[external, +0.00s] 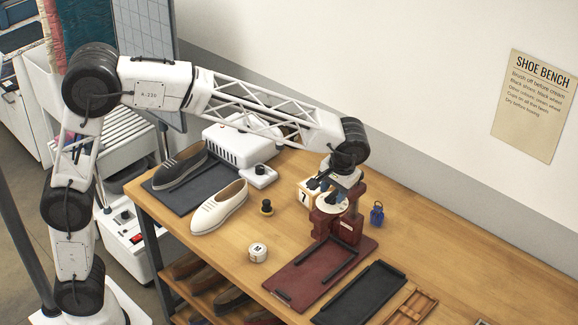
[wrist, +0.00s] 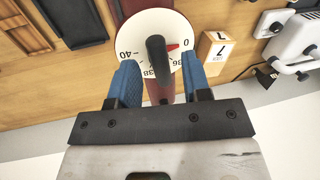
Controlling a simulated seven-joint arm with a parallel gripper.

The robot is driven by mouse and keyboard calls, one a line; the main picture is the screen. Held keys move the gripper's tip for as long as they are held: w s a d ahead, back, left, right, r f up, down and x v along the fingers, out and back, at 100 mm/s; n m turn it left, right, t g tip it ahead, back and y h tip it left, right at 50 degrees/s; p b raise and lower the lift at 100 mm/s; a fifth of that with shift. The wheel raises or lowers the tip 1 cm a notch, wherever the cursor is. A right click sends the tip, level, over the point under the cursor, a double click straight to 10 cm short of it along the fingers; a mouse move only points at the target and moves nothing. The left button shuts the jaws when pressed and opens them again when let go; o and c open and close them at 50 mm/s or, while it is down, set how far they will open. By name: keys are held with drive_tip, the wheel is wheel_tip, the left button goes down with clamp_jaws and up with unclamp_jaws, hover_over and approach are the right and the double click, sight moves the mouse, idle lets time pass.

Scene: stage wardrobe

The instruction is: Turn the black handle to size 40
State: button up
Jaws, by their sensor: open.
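My gripper (wrist: 160,68) is open, with one blue finger on each side of the handle and a visible gap at both. In the external view the dial (external: 331,204) sits on a dark red stand (external: 324,226), below my gripper (external: 320,183), which hides the handle there.
A block marked 7 (wrist: 214,48) stands close beside the dial. A blue lantern-like item (external: 377,214) is right of the stand. A dark red tray (external: 290,277) and a black tray (external: 358,293) lie in front. A cream shoe (external: 219,207) and a small tin (external: 258,252) are left.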

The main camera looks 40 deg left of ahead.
drive_tip(key=shift+f, duration=0.3)
clamp_jaws()
